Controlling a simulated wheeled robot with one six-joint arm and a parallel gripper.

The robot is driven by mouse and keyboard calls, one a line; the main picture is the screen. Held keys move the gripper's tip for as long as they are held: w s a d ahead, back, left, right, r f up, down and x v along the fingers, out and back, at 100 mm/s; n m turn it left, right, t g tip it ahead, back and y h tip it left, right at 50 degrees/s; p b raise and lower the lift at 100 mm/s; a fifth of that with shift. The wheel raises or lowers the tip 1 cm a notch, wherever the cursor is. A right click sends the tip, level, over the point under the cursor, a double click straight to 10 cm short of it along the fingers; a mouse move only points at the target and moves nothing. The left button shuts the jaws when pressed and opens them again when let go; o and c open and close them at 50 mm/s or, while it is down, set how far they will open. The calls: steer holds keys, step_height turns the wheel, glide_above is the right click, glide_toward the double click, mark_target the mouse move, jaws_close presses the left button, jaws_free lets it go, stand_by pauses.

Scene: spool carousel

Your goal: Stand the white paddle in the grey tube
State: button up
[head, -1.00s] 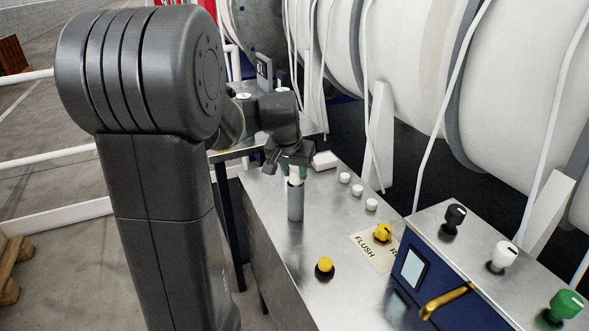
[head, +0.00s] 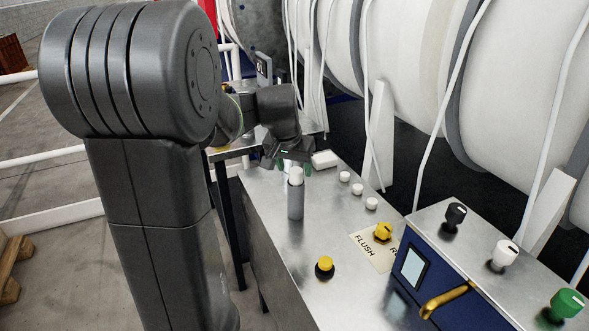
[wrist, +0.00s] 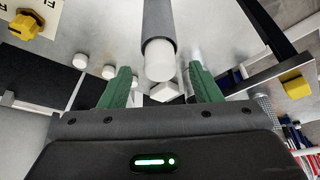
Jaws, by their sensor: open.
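The grey tube (head: 295,203) stands upright on the metal bench top. The white paddle (head: 296,176) stands in it, with its white upper end showing above the rim; its lower part is hidden inside the tube. In the wrist view the paddle's white end (wrist: 160,62) pokes out of the tube (wrist: 158,22). My gripper (head: 287,164) is open just behind and above the paddle. In the wrist view its green fingers (wrist: 160,85) are spread to either side with a gap between them and the paddle, touching nothing.
White knobs (head: 357,189) line the bench to the right of the tube, with a white block (head: 325,159) behind. A yellow button (head: 324,267) and a yellow knob (head: 383,231) are nearer. A blue control box (head: 425,268) stands at right. Large white spools rise behind.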

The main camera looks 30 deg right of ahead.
steer(key=v, duration=1.2)
steer(key=shift+a, duration=0.1)
steer(key=x, duration=1.3)
steer(key=shift+w+d+f, duration=0.1)
steer(key=shift+d+f, duration=0.05)
steer(key=shift+d, duration=0.05)
steer(key=shift+r+p, duration=0.55)
steer(key=shift+f, duration=0.1)
